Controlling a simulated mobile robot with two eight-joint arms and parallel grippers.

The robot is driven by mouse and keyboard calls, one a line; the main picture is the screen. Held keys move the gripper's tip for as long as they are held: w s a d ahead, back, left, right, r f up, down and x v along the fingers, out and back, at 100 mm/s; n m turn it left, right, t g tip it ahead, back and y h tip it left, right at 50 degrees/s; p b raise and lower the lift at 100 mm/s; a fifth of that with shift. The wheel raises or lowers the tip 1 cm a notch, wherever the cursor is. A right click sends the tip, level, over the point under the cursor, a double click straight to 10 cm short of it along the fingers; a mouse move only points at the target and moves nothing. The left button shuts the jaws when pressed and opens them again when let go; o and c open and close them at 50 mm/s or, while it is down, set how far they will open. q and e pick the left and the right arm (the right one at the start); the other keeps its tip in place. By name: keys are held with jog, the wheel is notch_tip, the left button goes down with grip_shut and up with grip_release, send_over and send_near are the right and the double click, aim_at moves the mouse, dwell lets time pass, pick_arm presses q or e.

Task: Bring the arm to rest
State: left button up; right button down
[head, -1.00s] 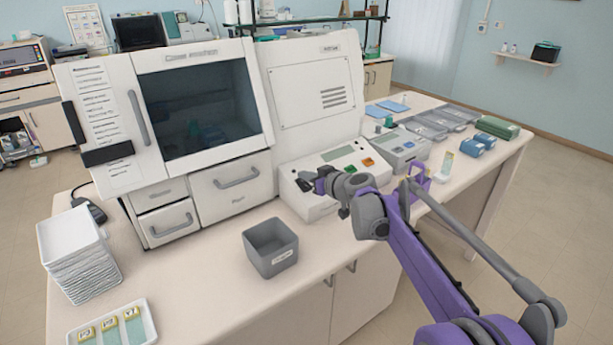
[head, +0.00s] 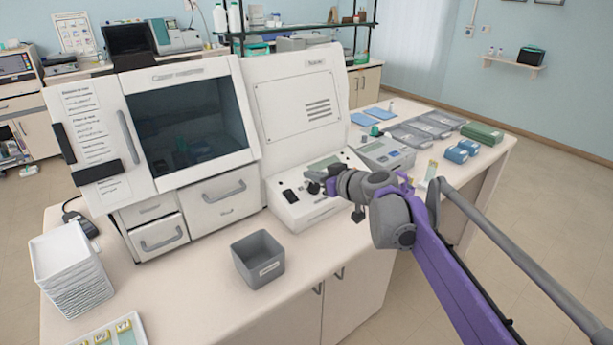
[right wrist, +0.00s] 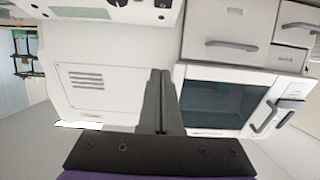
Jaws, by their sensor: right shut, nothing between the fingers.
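My right arm comes in from the lower right in the head view. Its gripper (head: 318,181) is in front of the stainer's control panel, above the bench. In the right wrist view the two dark fingers of the right gripper (right wrist: 158,75) are together, with nothing between them. Behind them is the front of the white staining machine (head: 180,120), with its dark window and drawers. My left gripper is not in view.
A grey bin (head: 259,262) stands on the bench, left of my arm. A stack of white trays (head: 70,270) and a tray of slides (head: 140,335) are at the left. Blue boxes (head: 457,154) and a green box (head: 482,133) lie to the right. The front bench between bin and arm is clear.

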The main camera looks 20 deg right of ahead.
jog(key=shift+s+a, duration=0.1)
jog(key=shift+s, duration=0.05)
dwell(0.3)
jog(key=s+a+f+g, duration=0.2)
jog(key=s+a+f, duration=0.25)
jog(key=s, duration=0.45)
jog(key=s+a+f+g, duration=0.35)
jog(key=s+f, duration=0.25)
jog(key=s, duration=0.3)
jog(key=s+d+f+m+g+h, duration=0.1)
jog(key=s+f+m+h, duration=0.1)
jog(key=s+f, duration=0.4)
jog(key=s+d+f+m+g+h, duration=0.1)
jog(key=s+d+f+m+h, duration=0.1)
jog(key=s+f, duration=0.5)
jog(key=s+h, duration=0.1)
jog(key=s, duration=0.5)
jog(key=shift+s+d+g+p, duration=0.15)
jog(key=shift+s+g+p, duration=0.05)
jog(key=shift+g+p, duration=0.15)
